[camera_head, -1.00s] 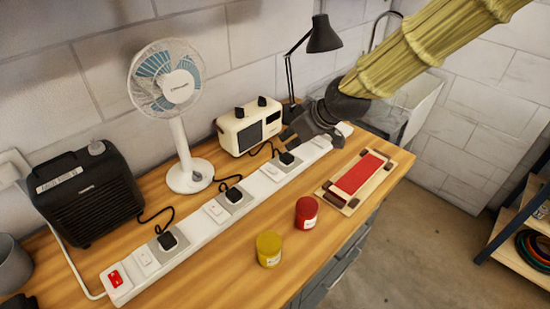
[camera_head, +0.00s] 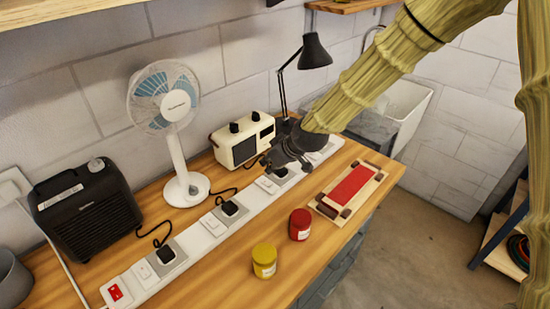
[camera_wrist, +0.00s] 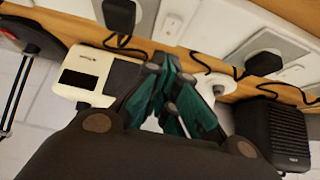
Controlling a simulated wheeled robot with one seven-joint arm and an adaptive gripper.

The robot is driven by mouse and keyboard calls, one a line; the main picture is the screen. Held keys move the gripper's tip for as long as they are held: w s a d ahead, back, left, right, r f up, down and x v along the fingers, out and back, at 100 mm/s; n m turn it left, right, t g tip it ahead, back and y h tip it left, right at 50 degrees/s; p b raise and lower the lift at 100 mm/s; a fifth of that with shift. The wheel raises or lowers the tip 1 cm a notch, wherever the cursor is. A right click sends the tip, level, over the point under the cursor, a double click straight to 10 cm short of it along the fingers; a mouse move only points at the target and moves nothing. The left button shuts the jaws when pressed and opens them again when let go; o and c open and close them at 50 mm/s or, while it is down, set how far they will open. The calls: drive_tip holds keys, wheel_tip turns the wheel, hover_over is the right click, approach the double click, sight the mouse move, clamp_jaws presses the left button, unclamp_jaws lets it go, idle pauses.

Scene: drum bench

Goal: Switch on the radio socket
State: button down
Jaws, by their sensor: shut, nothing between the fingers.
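The white power strip (camera_head: 213,228) runs along the bench. The cream radio (camera_head: 243,140) stands behind it; it also shows at left in the wrist view (camera_wrist: 95,77). The radio's black plug (camera_wrist: 119,14) sits in its socket, its cord leading toward the radio. The white rocker switch (camera_head: 266,184) is just left of that socket and also shows in the wrist view (camera_wrist: 172,24). Its on or off position is too small to tell. My gripper (camera_head: 270,163) is shut and empty, above the strip near this plug and switch, partly covering the plug.
The fan (camera_head: 172,130) and black heater (camera_head: 85,210) stand left behind the strip. A black lamp (camera_head: 314,50) stands behind my gripper. A red switch (camera_head: 115,292) marks the strip's left end.

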sight(270, 185)
wheel_tip(270, 185, down, 2)
drive_tip(key=shift+s+a+f+p, duration=0.1)
drive_tip(key=shift+s+f+p, duration=0.05)
drive_tip(key=shift+p, duration=0.4)
drive_tip(key=shift+f+p, duration=0.3)
drive_tip(key=shift+f, duration=0.65)
drive_tip(key=shift+f, duration=0.1)
